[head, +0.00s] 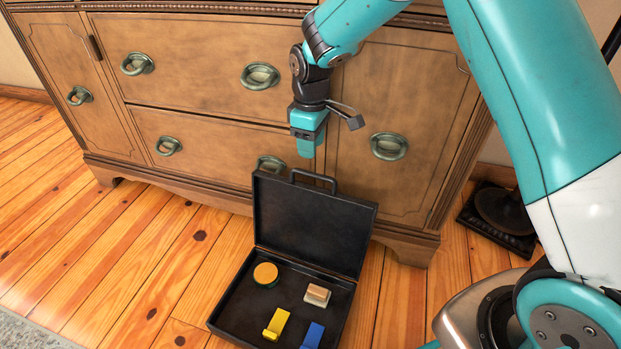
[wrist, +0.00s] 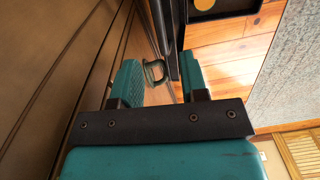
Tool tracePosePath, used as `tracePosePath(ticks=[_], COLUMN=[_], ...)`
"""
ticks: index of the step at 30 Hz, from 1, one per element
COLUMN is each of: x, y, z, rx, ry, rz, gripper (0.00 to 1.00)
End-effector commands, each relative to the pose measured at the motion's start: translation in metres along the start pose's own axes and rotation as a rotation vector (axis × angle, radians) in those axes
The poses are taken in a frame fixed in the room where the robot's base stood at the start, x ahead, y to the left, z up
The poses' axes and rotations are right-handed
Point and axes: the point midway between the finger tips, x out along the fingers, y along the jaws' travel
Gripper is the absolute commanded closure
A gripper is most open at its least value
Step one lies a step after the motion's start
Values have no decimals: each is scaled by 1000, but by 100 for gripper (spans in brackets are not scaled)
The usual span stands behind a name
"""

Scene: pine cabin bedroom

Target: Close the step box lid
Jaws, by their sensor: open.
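The step box is a black case on the plank floor in front of the dresser. Its lid (head: 305,225) stands raised, roughly upright, at the back edge, with a handle (head: 313,180) on top. The open base (head: 230,312) holds a round orange-topped item (head: 265,274), a tan block (head: 317,294), a yellow piece (head: 277,323) and a blue piece (head: 312,336). My gripper (head: 306,150) is open and empty, pointing down above the lid's top edge, close to the dresser front. In the wrist view my gripper (wrist: 158,75) has both fingers apart, with the dark lid edge-on beyond them.
The wooden dresser (head: 200,65) with ring handles stands right behind the lid. A dark object (head: 500,212) sits on the floor at the right. A grey rug (head: 30,335) lies at the lower left. The floor left of the box is clear.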

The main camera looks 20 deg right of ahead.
Motion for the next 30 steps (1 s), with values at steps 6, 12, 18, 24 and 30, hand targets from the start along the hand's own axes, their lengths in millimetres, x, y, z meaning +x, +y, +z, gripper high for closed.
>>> tracePosePath(ticks=[6, 12, 18, 24, 30], x=[51, 71, 75, 74, 74], y=[0, 0, 0, 0, 0], z=[0, 0, 0, 0, 0], rx=[0, 0, 0, 0, 1], ry=[0, 0, 1, 1, 1], rz=[0, 0, 0, 0, 0], gripper=[60, 60, 60, 64, 100])
